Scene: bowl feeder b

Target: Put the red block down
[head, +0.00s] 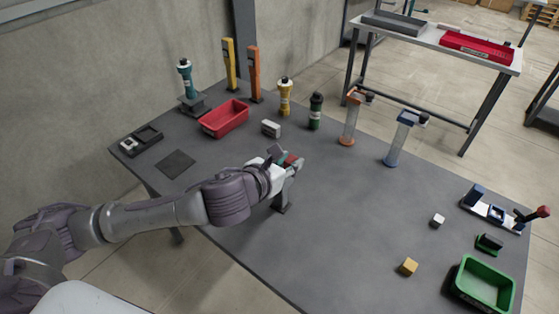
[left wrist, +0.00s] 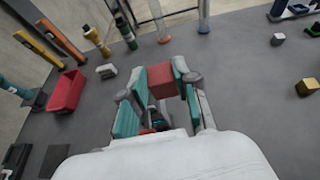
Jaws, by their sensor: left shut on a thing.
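The red block (left wrist: 162,80) is held between the fingers of my left gripper (left wrist: 158,92), seen in the left wrist view. In the head view the left gripper (head: 287,165) is over the middle of the dark table, and a small red part of the block (head: 291,159) shows between its fingers. The gripper is shut on the block. The fingers hide much of the block in the head view, and I cannot tell whether it touches the table. My right gripper is not in view.
The grey table (head: 335,215) is clear right of the gripper. A red bin (head: 224,118), a grey block (head: 271,128) and several bottles and dispensers stand behind. A white cube (head: 438,220), a yellow block (head: 408,267) and a green bin (head: 483,286) are at the right.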

